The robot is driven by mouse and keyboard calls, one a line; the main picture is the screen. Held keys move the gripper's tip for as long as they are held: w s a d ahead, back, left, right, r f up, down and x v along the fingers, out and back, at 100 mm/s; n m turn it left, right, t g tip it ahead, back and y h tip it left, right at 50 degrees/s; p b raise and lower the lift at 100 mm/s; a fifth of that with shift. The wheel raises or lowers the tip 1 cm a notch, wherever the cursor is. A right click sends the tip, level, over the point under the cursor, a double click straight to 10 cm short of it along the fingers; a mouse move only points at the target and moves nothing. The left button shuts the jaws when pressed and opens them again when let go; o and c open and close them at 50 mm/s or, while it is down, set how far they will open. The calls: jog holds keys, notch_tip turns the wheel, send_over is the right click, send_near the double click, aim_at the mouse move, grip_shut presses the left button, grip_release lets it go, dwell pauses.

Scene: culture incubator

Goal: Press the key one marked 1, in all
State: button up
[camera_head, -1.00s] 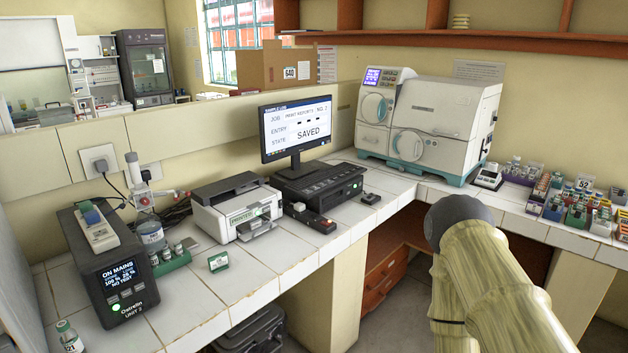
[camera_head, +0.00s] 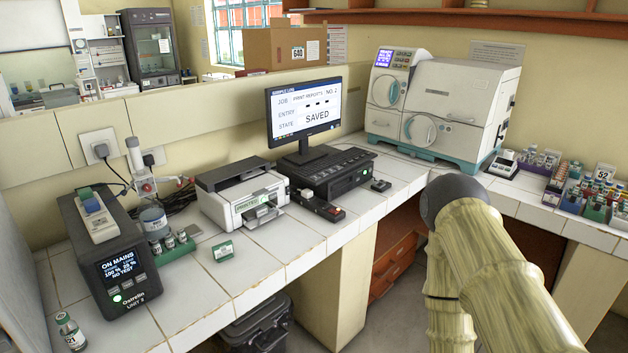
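No key marked 1 is readable in this view. Several candidate keys show: a small black key box (camera_head: 318,207) with a pale and a red part lies before the monitor. A black desktop unit (camera_head: 325,172) with rows on its top stands under the monitor (camera_head: 304,112), whose screen reads "SAVED" with dashes by "ENTRY". The white machine (camera_head: 440,105) at the back right has a small lit panel with buttons. The dark power unit (camera_head: 115,255) at the left has small front buttons. My gripper is not in view; only my arm shows at the lower right.
A white printer (camera_head: 243,195) stands left of the desktop unit. Racks of tubes (camera_head: 585,195) fill the right counter. The tiled front of the counter (camera_head: 275,250) is mostly clear.

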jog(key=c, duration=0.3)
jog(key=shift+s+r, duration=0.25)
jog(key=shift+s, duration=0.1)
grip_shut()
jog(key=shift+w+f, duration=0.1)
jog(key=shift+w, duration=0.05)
